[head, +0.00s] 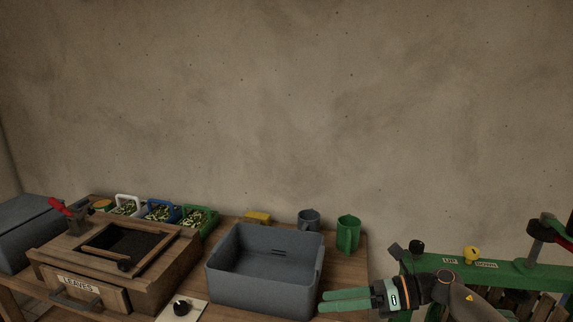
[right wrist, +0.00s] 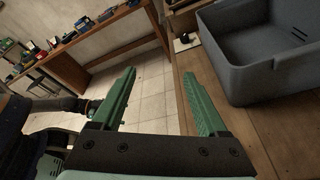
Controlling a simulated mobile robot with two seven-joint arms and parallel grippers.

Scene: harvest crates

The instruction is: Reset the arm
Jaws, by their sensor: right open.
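My right gripper (head: 324,300) reaches in from the right in the head view, low in front of the table. Its two green fingers point left, just right of the grey crate's near corner. In the right wrist view the fingers of the right gripper (right wrist: 158,74) stand apart with nothing between them. One finger overlaps the wooden table edge, and the other shows against the tiled floor. My right arm bends back toward the lower right of the head view.
An empty grey crate (head: 265,298) stands on the wooden table. Left of it is a wooden box labelled LEAVES (head: 110,300); a knob plate (head: 190,309) lies between. Behind stand small filled baskets, a yellow block (head: 258,217), a grey mug (head: 309,219) and a green mug (head: 348,235). A green frame (head: 500,273) is at right.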

